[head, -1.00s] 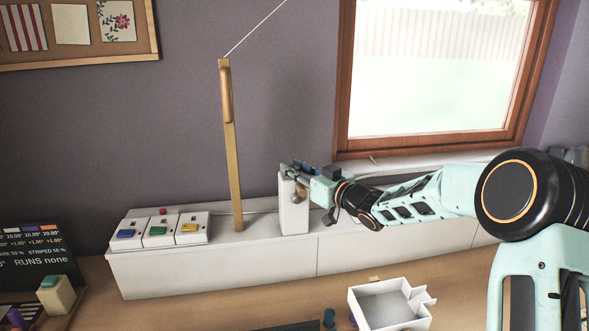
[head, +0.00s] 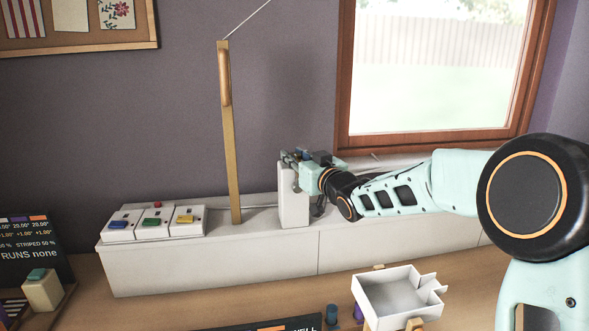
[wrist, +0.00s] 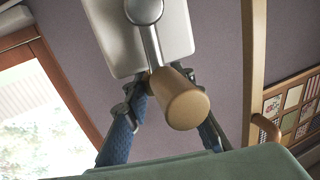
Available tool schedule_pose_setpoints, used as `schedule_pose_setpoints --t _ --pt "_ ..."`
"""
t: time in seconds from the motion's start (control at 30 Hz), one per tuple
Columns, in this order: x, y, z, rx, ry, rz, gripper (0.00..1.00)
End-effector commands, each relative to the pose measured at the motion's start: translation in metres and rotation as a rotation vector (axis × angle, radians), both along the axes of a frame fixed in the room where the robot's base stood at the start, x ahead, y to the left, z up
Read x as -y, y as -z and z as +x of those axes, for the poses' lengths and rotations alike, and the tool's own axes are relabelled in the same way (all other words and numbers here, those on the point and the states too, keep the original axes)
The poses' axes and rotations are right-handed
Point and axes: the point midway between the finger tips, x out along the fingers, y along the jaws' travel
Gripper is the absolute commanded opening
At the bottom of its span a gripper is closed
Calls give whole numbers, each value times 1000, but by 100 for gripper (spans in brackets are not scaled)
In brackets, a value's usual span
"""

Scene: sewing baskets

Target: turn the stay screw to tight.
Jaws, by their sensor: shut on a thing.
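The stay screw appears to be the crank on the white upright box (head: 293,205), which stands on the white ledge under the window. In the wrist view the crank (wrist: 152,45) is a grey metal arm from a round hub, with a tan wooden knob (wrist: 184,106) at its end. My gripper (head: 292,163) is at the front of the box near its top. Its blue-padded fingers (wrist: 165,82) lie on either side of the knob and are shut on it. In the head view my gripper hides the crank. How tight the screw is cannot be told.
A wooden post (head: 232,150) with a handle and cord stands just left of the box. Several switch boxes (head: 152,221) with coloured buttons sit further left. A white open tray (head: 385,312) is on the table below. The window (head: 435,75) is behind my arm.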

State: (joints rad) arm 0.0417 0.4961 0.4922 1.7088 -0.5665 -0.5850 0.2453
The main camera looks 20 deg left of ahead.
Motion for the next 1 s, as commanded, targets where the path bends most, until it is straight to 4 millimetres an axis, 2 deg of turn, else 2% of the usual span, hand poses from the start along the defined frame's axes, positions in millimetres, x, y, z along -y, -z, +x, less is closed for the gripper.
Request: schedule_pose_setpoints --t 0.6,0.63,0.7,0.8,1.0 --pt "1 -5 -1 3 51 8 0" --pt "1 -5 -1 3 51 8 26" --pt "1 -4 -1 2 51 7 34" --pt "1 -3 -1 1 51 6 41" --pt "1 -2 -1 0 50 5 41"
